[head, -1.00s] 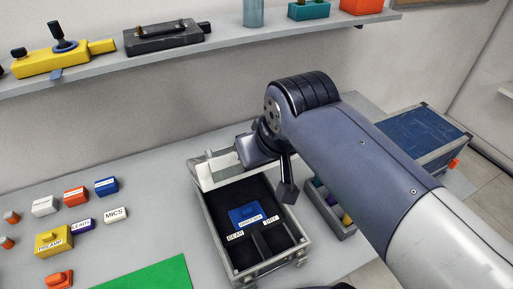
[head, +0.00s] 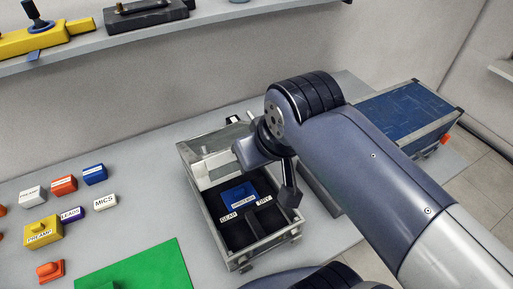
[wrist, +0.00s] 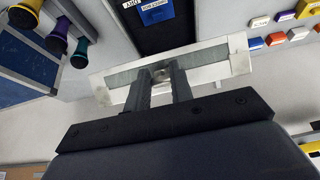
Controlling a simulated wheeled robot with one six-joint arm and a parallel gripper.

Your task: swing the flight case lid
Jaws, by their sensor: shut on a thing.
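The flight case (head: 236,265) stands on the table in the head view, with a dark lined inside holding a blue labelled block (head: 238,196). Its lid (head: 186,152) stands raised at the case's back side, and its exact angle is hard to tell. In the wrist view the lid's pale rim (wrist: 237,58) runs across, with a grey-green strip along it. My gripper (wrist: 163,78) has both fingers at the middle of that rim and is shut on it.
Several small labelled blocks, including a yellow one (head: 42,233), and a green mat (head: 140,268) lie left of the case. A blue-topped case (head: 405,110) stands at the right. A wall shelf (head: 150,32) runs behind. A tray lies close right of the case, partly hidden by my arm.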

